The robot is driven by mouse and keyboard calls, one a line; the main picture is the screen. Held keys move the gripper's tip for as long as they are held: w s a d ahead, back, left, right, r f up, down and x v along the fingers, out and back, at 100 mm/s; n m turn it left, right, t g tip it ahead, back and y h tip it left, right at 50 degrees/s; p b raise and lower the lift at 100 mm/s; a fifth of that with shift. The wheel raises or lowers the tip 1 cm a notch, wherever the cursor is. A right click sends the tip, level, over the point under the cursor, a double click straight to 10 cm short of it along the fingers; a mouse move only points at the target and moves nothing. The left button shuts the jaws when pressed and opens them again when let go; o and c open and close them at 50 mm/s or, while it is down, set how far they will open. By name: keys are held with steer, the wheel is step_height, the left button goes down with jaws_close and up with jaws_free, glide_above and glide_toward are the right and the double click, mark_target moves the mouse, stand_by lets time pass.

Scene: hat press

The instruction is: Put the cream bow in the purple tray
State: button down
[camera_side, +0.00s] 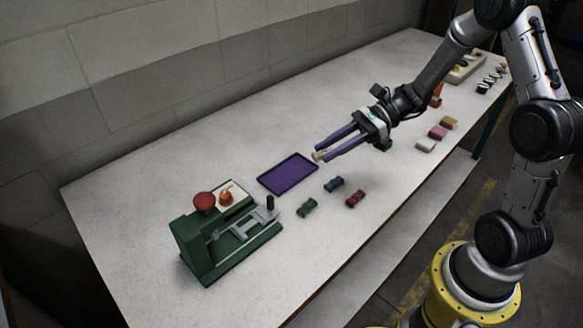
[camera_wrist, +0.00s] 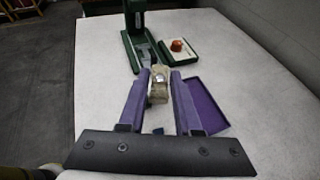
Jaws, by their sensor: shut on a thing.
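My gripper (camera_side: 321,154) has purple fingers and is shut on the cream bow (camera_side: 318,156). The bow sits between the fingertips, above the table, and it also shows in the wrist view (camera_wrist: 158,88). The purple tray (camera_side: 289,174) lies flat and empty on the table, just left of and below the fingertips in the side view. In the wrist view the tray (camera_wrist: 208,106) shows to the right of the right finger, partly hidden behind it.
Green (camera_side: 307,207), blue (camera_side: 334,184) and red (camera_side: 356,198) bows lie in front of the tray. A green press (camera_side: 205,245) with a red knob stands at the left. Cream, pink and tan blocks (camera_side: 438,132) lie toward the right. A wall runs along the back.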

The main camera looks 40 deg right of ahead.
steer(key=w+f, duration=0.3)
steer(key=w, duration=0.3)
glide_above(293, 172)
steer(key=s, duration=0.1)
step_height(293, 172, down, 5)
steer(key=shift+r, duration=0.2)
steer(key=shift+w+f, duration=0.5)
steer(key=shift+f, duration=1.55)
steer(key=shift+f, duration=0.1)
steer(key=c, duration=0.6)
jaws_free()
